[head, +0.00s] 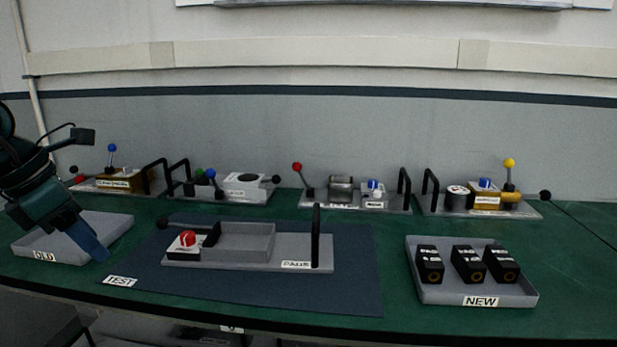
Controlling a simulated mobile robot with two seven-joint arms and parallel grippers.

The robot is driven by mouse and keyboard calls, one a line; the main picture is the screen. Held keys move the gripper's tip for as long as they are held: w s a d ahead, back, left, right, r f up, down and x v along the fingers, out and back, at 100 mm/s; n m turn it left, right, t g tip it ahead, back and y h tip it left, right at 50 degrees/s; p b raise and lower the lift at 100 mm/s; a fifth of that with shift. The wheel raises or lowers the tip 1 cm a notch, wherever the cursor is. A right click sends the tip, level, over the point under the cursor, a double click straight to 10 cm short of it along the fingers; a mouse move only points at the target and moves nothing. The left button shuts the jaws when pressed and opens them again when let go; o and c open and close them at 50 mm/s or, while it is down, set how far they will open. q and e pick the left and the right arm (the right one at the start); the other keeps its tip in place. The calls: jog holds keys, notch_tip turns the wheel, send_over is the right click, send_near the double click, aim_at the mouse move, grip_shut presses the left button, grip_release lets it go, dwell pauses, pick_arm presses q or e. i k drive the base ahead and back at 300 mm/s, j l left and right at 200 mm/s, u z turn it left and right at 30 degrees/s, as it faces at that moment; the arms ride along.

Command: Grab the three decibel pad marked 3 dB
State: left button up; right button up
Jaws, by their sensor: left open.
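Three black blocks, a left one (429,264), a middle one (467,264) and a right one (501,264), stand in a row in the grey tray labelled NEW (427,293). Each has a small light label on top and a brownish round port in front. The labels seem to start with PAD, but the values are too small to read surely, so I cannot tell which is 3 dB. My left gripper (93,243) is open, pointing down over the right part of the tray labelled OLD (38,242), far from the blocks. My right gripper is out of view.
A grey fixture labelled PADS (288,257), with a red knob and black handle, sits on the dark TEST mat (260,295). Several lever units (355,200) line the back by the wall. Green table is clear between mat and NEW tray.

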aim_at(472, 269)
jog(key=k, duration=0.85)
